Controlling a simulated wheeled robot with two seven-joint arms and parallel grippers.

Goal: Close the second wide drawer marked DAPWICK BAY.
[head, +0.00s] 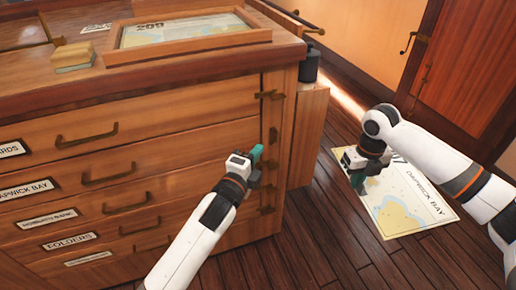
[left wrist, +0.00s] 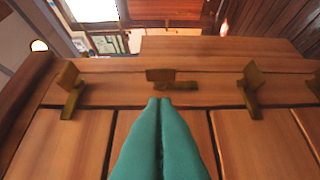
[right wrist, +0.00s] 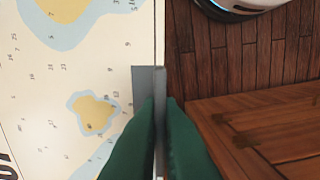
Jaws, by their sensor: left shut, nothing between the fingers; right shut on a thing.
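The wooden chart cabinet (head: 150,120) fills the left of the head view. Its second drawer (head: 170,157) carries the DAPWICK BAY label (head: 27,190) and a brass handle (head: 107,176). Its front looks about level with its neighbours. My left gripper (head: 257,154) is shut and empty at the right end of the drawer fronts. In the left wrist view its fingertips (left wrist: 160,101) are by a brass catch (left wrist: 165,78); contact is unclear. My right gripper (head: 355,178) is shut on a grey clip (right wrist: 148,85) at the edge of the DAPWICK BAY chart (head: 410,205).
On the cabinet top are a framed chart (head: 180,30) and a yellowish block (head: 73,56). More brass catches (head: 272,136) line the cabinet's right post. Wooden floor (head: 315,235) is open between cabinet and chart. A door (head: 460,60) stands at the back right.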

